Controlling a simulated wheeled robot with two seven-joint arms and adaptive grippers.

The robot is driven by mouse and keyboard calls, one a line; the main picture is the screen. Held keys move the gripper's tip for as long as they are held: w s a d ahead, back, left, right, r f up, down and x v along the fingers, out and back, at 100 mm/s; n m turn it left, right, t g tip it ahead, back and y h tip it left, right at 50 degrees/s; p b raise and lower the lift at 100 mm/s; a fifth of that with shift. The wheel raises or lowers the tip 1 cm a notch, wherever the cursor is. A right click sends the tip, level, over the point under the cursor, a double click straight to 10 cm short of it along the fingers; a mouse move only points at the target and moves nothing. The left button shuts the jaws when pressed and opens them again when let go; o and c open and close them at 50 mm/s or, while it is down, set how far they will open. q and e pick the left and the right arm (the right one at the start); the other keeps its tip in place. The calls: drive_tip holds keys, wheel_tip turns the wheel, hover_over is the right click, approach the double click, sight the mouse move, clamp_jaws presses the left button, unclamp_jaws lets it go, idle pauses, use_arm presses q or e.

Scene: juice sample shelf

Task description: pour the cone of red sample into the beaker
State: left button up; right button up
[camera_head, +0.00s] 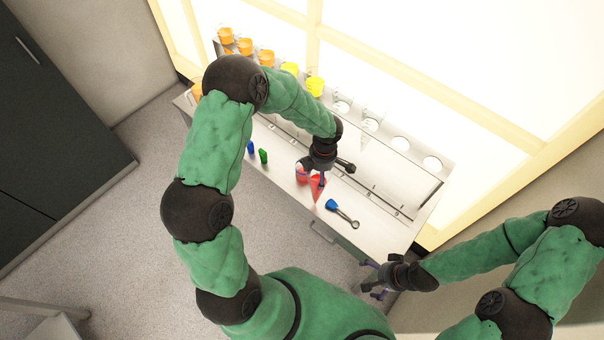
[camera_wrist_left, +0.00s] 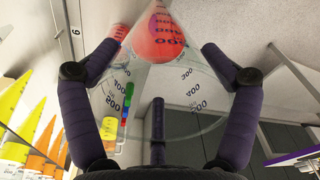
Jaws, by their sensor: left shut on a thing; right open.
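My left gripper (camera_head: 318,176) is shut on a clear cone flask with red sample (camera_head: 317,183), above the front part of the bench. In the left wrist view, the flask (camera_wrist_left: 160,38) sits between both fingers (camera_wrist_left: 160,85), with its red sample gathered at the far end. The beaker (camera_head: 301,174) is just left of the flask and also shows red; it appears in the left wrist view (camera_wrist_left: 118,32) beside the flask. I cannot tell whether flask and beaker touch. My right gripper (camera_head: 374,280) is open and empty, off the bench's front edge.
A raised shelf along the window holds orange (camera_head: 246,46) and yellow cones (camera_head: 315,86) and empty round holes (camera_head: 400,143). A blue item (camera_head: 251,147) and a green item (camera_head: 264,156) stand left on the bench. A blue-ended tool (camera_head: 343,213) lies right of the flask.

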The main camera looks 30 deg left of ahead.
use_arm(q)
drive_tip(key=shift+s+d+r+b, duration=0.35)
drive_tip(key=shift+s+d+r, duration=0.9)
drive_tip(key=shift+d+r, duration=0.25)
drive_tip(key=shift+a, duration=0.1)
idle(2.1)
